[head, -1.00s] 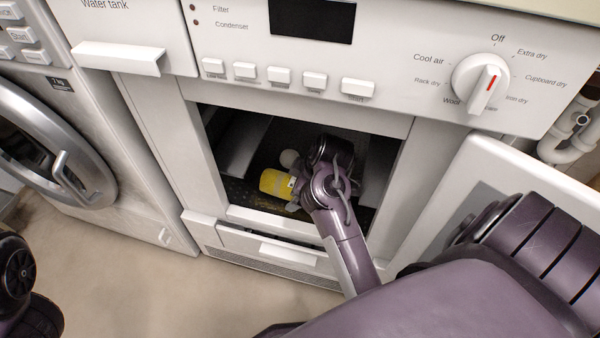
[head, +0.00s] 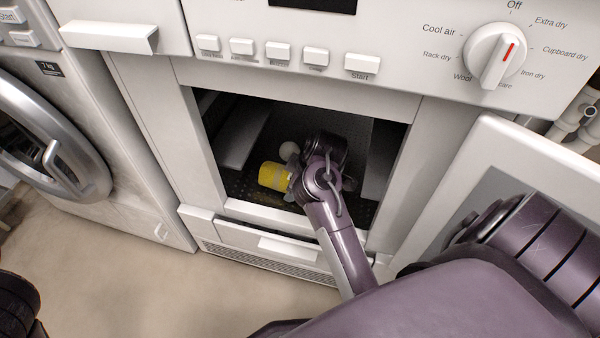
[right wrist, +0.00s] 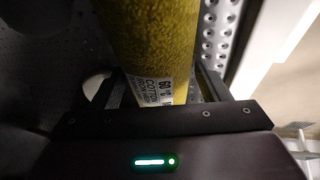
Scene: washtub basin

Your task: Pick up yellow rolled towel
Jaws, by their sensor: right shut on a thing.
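The yellow rolled towel (head: 273,176) is inside the dryer's open compartment, to the left of my right gripper (head: 291,178). In the right wrist view the towel (right wrist: 150,40) stretches away between the fingers of my right gripper (right wrist: 158,90), with a white printed label at its near end. The right gripper is shut on the towel. In the head view my wrist hides the towel's right end. My left gripper is not in view; only a dark piece of my left arm shows at the lower left.
The dryer's frame (head: 410,150) surrounds the opening closely. Its door (head: 480,160) stands open at the right. A washing machine (head: 130,140) stands at the left. Perforated metal (right wrist: 217,35) borders the towel in the wrist view.

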